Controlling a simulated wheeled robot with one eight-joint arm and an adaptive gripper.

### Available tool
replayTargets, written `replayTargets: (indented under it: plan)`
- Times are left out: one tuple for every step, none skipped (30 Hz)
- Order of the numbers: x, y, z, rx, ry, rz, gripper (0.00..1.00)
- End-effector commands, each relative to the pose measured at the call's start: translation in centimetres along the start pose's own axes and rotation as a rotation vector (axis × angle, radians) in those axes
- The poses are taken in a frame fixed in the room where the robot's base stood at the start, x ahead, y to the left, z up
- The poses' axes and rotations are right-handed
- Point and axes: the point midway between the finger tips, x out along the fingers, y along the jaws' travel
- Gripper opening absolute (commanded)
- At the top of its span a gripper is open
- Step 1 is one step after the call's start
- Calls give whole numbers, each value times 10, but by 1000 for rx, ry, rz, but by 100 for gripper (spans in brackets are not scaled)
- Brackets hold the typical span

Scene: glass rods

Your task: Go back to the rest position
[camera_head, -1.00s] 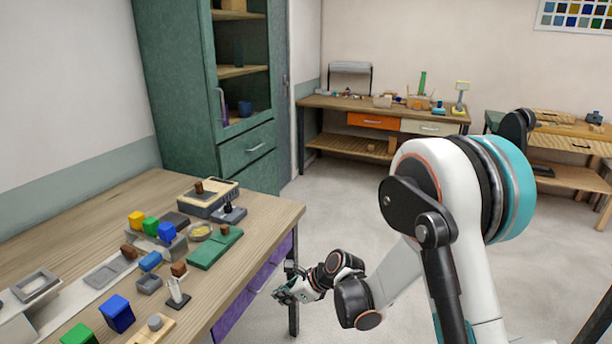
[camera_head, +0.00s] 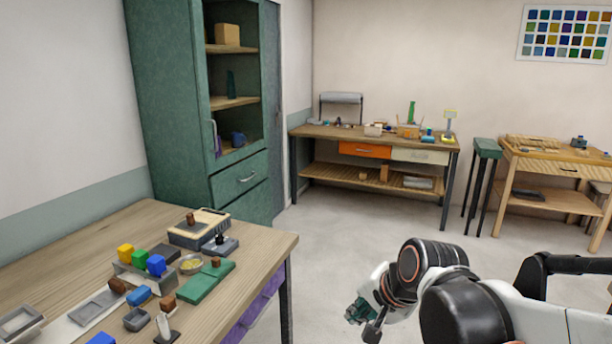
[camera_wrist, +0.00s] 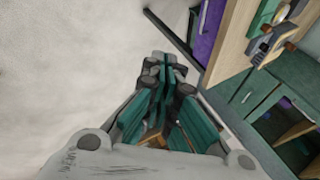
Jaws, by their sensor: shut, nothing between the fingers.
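My gripper (camera_head: 366,315) shows low in the head view, right of the near workbench's corner and over open floor. In the wrist view my gripper (camera_wrist: 165,70) has its teal fingers together with nothing between them. It touches no bench or object. My arm bends low across the lower right of the head view.
The near wooden workbench (camera_head: 262,250) at left holds coloured blocks, small trays and a green pad (camera_head: 207,281). A green cabinet (camera_head: 165,90) stands behind it. A bench with drawers (camera_head: 440,143) and a stool (camera_head: 488,147) are at the back. The floor between is clear.

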Motion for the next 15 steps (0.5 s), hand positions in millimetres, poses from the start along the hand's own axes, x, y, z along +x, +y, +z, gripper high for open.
replayTargets:
  plan:
    - [-13, 11, 2, -58, 19, 10, 0]
    - [-20, 16, 2, -98, 30, 17, 0]
    - [-29, 24, 4, -153, 46, 27, 0]
    - [-35, 30, 4, -192, 57, 35, 0]
    - [-41, 36, 5, -233, 68, 44, 0]
    - [-49, 44, 6, -286, 81, 55, 0]
    - [-55, 51, 7, -327, 91, 66, 0]
    - [-60, 57, 9, -367, 100, 75, 0]
    - [-68, 65, 10, -422, 112, 90, 0]
    - [-72, 72, 12, -461, 120, 101, 0]
    - [-77, 78, 13, -500, 129, 112, 0]
    - [-83, 86, 15, -552, 139, 127, 0]
    - [-87, 92, 16, -588, 145, 137, 0]
    - [-90, 97, 18, -622, 152, 148, 0]
    - [-94, 104, 19, -664, 158, 161, 0]
